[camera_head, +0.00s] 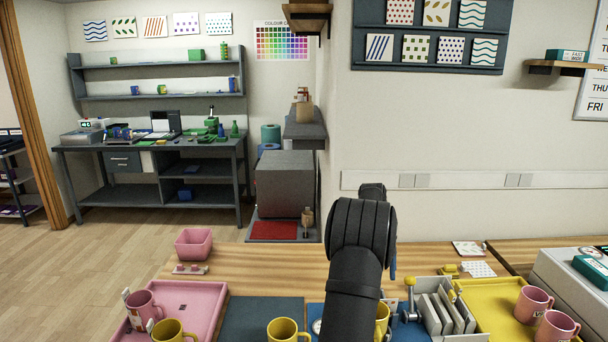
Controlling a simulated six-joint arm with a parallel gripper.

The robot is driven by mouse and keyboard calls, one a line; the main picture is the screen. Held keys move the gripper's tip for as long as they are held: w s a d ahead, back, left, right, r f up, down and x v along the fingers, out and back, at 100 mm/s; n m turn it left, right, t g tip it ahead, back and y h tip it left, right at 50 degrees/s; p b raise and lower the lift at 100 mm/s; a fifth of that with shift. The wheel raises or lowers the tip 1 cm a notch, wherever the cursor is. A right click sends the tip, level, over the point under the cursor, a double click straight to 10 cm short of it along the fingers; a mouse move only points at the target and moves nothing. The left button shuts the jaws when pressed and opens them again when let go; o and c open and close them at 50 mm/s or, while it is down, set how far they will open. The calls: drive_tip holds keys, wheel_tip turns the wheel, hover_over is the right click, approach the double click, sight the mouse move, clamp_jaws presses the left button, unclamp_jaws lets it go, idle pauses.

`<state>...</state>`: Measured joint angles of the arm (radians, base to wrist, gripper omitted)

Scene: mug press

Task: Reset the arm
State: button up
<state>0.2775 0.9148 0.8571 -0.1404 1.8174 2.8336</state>
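My black arm (362,240) rises from the bottom middle, bent at the top. My gripper does not show; the arm seems to hide it. A pink mug (143,306) and a yellow mug (172,332) are at the pink tray (205,300) on the left. Another yellow mug (284,330) stands by the dark mat (258,312). A yellow mug (382,322) is partly hidden behind my arm. Two pink mugs (533,303) (555,328) stand on the yellow tray (487,298) at the right.
A grey device with plates (440,312) stands right of my arm. A pink bowl (194,243) sits at the table's back left. Patterned cards (468,248) lie at the back right. A white machine (572,282) is at the right edge. Bare wood (285,265) shows left of my arm.

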wheel_tip(320, 180, down, 5)
wheel_tip(320, 180, up, 5)
drive_tip(key=w+a+n+t+h, duration=0.2)
drive_tip(key=w+a+n+t, duration=0.1)
drive_tip(key=n, duration=0.9)
drive_tip(key=w+a+f+n+t+h, duration=0.1)
drive_tip(key=w+a+n+t, duration=0.3)
drive_tip(key=n, duration=0.8)
drive_tip(key=shift+a+t+h, duration=0.15)
drive_tip(key=shift+t+h, duration=0.35)
drive_tip(key=shift+t, duration=0.1)
drive_tip(key=shift+f+n, duration=0.1)
drive_tip(key=shift+n, duration=0.2)
